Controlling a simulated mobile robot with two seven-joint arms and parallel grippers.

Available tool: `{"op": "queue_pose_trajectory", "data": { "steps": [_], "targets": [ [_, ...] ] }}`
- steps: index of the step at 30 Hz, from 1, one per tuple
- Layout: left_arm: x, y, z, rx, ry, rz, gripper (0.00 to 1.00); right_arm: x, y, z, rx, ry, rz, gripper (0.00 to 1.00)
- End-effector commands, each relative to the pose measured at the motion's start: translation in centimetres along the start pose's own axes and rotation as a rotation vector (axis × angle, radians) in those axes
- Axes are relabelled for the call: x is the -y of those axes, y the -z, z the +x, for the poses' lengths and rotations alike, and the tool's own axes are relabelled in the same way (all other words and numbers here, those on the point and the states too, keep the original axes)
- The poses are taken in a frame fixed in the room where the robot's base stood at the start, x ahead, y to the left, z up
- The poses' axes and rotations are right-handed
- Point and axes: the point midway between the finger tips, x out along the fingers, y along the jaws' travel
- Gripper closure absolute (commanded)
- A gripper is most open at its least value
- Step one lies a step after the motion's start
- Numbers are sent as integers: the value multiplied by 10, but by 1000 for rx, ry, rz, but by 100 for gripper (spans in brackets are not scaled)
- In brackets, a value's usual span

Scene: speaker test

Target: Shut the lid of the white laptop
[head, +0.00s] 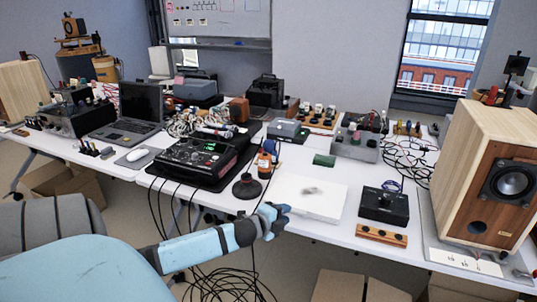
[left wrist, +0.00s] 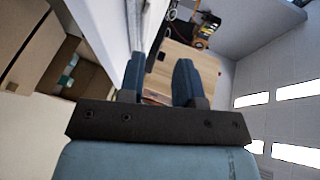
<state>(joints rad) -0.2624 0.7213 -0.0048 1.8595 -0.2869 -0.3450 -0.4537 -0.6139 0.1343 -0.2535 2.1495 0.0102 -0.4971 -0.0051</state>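The white laptop (head: 312,198) lies near the front edge of the table, right of the middle in the head view. It looks like a flat white slab with a grey smudge on top. I cannot tell its lid's angle. My left gripper (head: 275,213) is at the laptop's left front corner, near the table edge; whether it touches is unclear. In the left wrist view, its two blue fingers (left wrist: 160,72) stand apart with nothing held between them. My right gripper is in neither view.
A black box (head: 384,205) and an orange strip (head: 381,235) sit right of the laptop, before a wooden speaker (head: 487,180). A black mixer (head: 197,158) and an orange-labelled bottle (head: 265,165) stand left. A dark laptop (head: 140,104) stands open farther left. Cables hang below the front edge.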

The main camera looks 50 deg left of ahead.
Motion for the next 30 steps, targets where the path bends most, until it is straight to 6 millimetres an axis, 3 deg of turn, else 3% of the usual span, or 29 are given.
{"op": "queue_pose_trajectory", "data": {
  "steps": [6,12,30],
  "targets": [
    [-1,0,-43,0,-3,-1,69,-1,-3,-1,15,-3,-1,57],
    [-2,0,-66,0,-3,-2,69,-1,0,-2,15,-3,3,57],
    [-1,0,-73,0,-2,-1,69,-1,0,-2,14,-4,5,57]
  ]
}}
